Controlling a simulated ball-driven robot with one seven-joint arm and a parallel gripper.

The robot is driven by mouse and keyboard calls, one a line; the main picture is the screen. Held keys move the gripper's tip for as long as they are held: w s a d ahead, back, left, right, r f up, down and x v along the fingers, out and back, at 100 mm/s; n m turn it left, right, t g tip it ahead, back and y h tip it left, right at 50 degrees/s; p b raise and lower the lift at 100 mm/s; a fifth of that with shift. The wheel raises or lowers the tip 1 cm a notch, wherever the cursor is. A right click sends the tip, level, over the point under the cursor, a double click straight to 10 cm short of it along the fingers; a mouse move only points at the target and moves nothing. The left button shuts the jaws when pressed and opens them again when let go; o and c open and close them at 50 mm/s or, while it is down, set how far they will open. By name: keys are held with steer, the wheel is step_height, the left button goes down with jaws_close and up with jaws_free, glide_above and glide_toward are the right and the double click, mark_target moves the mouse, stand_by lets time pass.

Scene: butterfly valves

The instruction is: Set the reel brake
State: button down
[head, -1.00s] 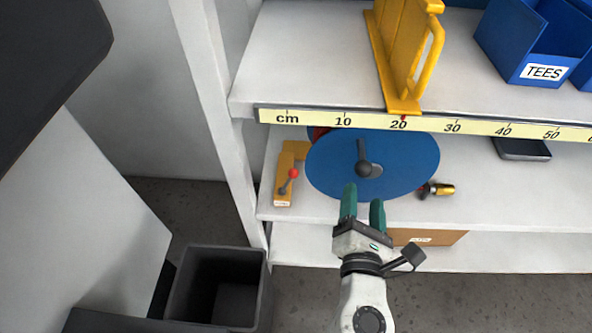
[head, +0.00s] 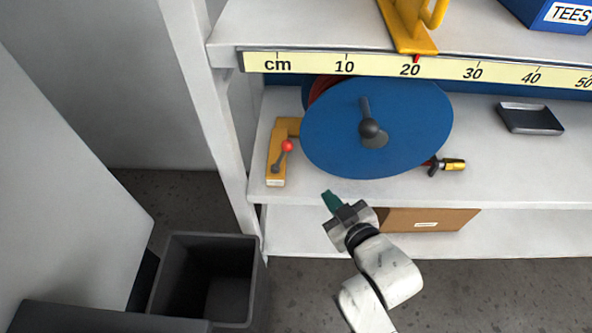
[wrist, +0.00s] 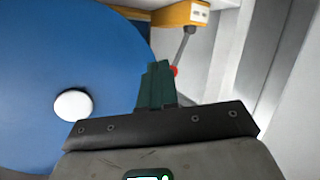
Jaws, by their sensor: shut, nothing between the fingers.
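The reel is a large blue disc (head: 340,140) with a dark crank handle (head: 369,126) at its centre, standing on the middle shelf. Left of it is a yellow bracket (head: 276,165) with a grey lever (head: 280,158) that ends in a red knob (head: 287,146). My gripper (head: 331,199) is shut and empty, in front of the shelf, below the disc and to the right of the lever. In the wrist view its green fingers (wrist: 157,85) are together, and the red knob (wrist: 174,71) shows partly behind them. The lever runs up to the yellow bracket (wrist: 182,14) there.
A brass fitting (head: 452,164) lies right of the disc, and a dark tray (head: 530,118) farther right. A cardboard box (head: 430,219) is on the shelf below. The shelf's white upright (head: 206,100) stands left of the lever. A dark bin (head: 205,280) is on the floor.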

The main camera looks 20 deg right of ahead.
steer(key=w+f+m+t+y+b, duration=0.1)
steer(key=m+b, duration=0.2)
steer(key=m, duration=0.4)
steer(key=w+a+m+t+y+b, duration=0.1)
steer(key=m+t+b, duration=0.1)
steer(key=m, duration=0.6)
steer(key=w+a+f+m+t+b, duration=0.1)
steer(key=m+b, duration=0.3)
steer(key=m, duration=0.4)
steer(key=shift+w+f+t+y, duration=0.2)
steer(key=shift+f+t+y, duration=0.2)
steer(key=shift+t, duration=0.3)
steer(key=p+x, duration=0.3)
steer(key=x, duration=0.7)
steer(key=shift+r, duration=0.15)
steer(key=shift+a+r+p, duration=0.1)
steer(key=shift+a+p, duration=0.05)
steer(key=shift+p, duration=0.75)
